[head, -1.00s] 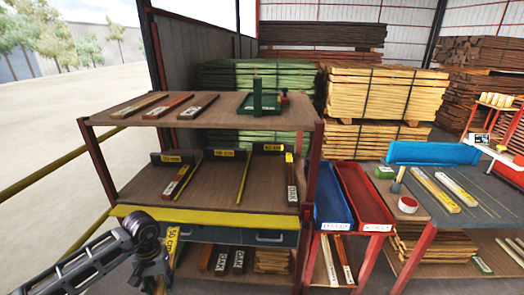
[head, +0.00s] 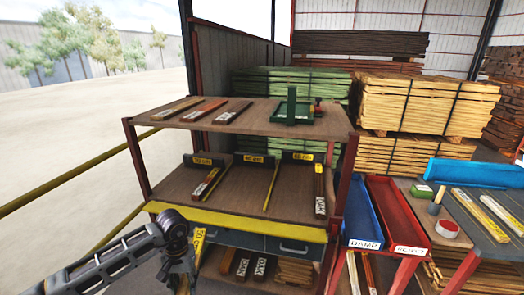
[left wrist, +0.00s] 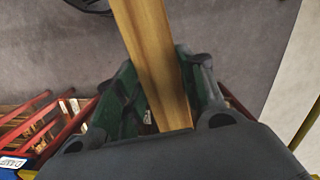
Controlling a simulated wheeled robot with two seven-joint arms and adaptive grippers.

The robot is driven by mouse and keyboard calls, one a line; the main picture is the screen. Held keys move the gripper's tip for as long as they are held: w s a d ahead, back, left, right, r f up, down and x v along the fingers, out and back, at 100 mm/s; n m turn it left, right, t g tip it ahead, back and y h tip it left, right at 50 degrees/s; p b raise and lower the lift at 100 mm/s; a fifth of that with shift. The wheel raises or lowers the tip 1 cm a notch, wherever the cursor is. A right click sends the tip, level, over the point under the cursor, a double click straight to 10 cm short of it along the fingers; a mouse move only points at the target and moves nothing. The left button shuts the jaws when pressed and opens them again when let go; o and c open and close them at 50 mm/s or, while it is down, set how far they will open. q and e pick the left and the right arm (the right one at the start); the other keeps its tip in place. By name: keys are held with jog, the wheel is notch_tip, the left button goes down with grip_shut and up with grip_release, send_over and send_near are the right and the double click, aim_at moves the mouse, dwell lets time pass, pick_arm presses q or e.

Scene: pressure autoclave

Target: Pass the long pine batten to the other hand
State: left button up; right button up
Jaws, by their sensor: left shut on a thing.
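The long pine batten (left wrist: 147,40) is pale yellow wood. In the left wrist view it runs from the top edge down between the green fingers of my left gripper (left wrist: 160,72), which is shut on it. In the head view my left gripper (head: 182,276) is at the bottom left. The batten's end with a yellow length label (head: 198,240) sticks up beside it, in front of the shelf rack. The rest of the batten is hidden or cut off by the picture edge there. My right gripper is in neither view.
A red-posted rack (head: 345,190) with wooden shelves holding labelled battens stands just beyond my left gripper. A blue tray (head: 361,215) and a red tray (head: 398,215) are to its right, then a grey workbench (head: 500,245). Open floor (head: 60,170) lies left, behind a yellow rail (head: 60,196).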

pick_arm(q)
jog(key=shift+w+d+r, duration=0.1)
jog(key=w+d+r, duration=0.4)
jog(key=d+r, duration=0.1)
jog(key=d, duration=0.4)
jog(key=w+d+r+m, duration=0.1)
jog(key=w+d+r, duration=0.3)
jog(key=d, duration=0.5)
jog(key=w+d+r+m, duration=0.1)
jog(key=w+d+r, duration=0.2)
jog(key=d+r, duration=0.3)
jog(key=d, duration=0.3)
jog(key=shift+w+d+r, duration=0.15)
jog(key=shift+w+r, duration=0.2)
jog(key=shift+w, duration=0.05)
dwell(0.3)
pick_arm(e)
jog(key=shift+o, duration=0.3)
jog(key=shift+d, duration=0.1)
